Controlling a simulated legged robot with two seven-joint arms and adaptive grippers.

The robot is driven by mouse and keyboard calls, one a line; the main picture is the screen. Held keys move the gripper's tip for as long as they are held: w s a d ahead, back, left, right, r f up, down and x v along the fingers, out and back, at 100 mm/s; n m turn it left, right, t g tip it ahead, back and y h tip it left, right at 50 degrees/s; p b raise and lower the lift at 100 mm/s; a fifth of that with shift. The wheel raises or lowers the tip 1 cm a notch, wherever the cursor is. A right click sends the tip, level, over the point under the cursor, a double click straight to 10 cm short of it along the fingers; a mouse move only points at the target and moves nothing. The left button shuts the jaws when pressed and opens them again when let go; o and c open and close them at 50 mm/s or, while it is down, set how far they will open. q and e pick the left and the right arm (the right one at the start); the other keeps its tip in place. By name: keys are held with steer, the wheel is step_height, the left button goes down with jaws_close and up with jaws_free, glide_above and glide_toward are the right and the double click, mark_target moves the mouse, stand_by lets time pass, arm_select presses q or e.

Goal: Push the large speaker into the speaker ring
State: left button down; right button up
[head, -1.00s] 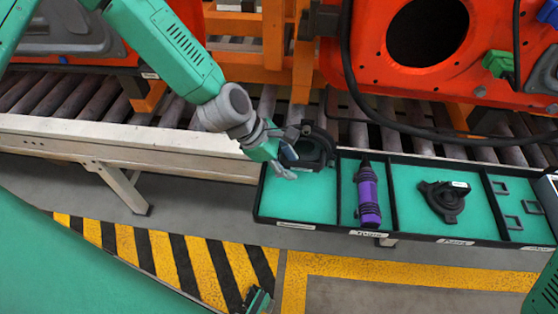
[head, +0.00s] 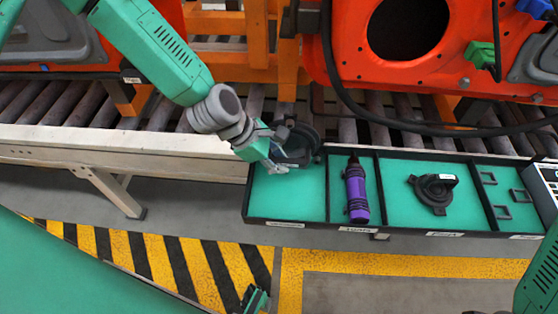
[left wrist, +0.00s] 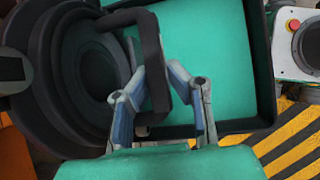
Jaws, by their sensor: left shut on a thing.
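The large speaker (head: 302,142) is a round black part at the back of the tray's left compartment. It fills the left of the left wrist view (left wrist: 75,70), with a dark bar-like handle standing at its side. My left gripper (head: 281,166) is at the speaker's near left side, its fingers (left wrist: 158,78) shut on that handle. Whether the speaker is lifted is unclear. A large round opening (head: 408,24) in the orange door panel, apparently the speaker ring, is at the upper right, clear of the speaker.
The black-edged tray (head: 300,224) holds a purple tool (head: 356,192), a smaller black part (head: 434,193) and small dark frames (head: 505,195) in other compartments. The roller conveyor (head: 160,110) runs behind it. A black cable (head: 345,92) hangs before the orange panel.

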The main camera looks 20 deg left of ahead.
arm_select(q)
steer(key=shift+s+d+r, duration=0.15)
steer(key=shift+r, duration=0.2)
steer(key=shift+s+a+r+p, duration=0.1)
steer(key=shift+a+r+p, duration=0.15)
steer(key=shift+r+p, duration=0.45)
steer(key=shift+d+r+p, duration=0.2)
steer(key=shift+r+p, duration=0.15)
steer(key=shift+p, duration=0.2)
steer(key=shift+a+r+p, duration=0.15)
steer(key=shift+r+p, duration=0.35)
steer(key=shift+r, duration=0.05)
steer(key=s+d, duration=0.2)
steer(key=s, duration=0.4)
steer(key=shift+s+f, duration=0.25)
steer(key=shift+f, duration=0.05)
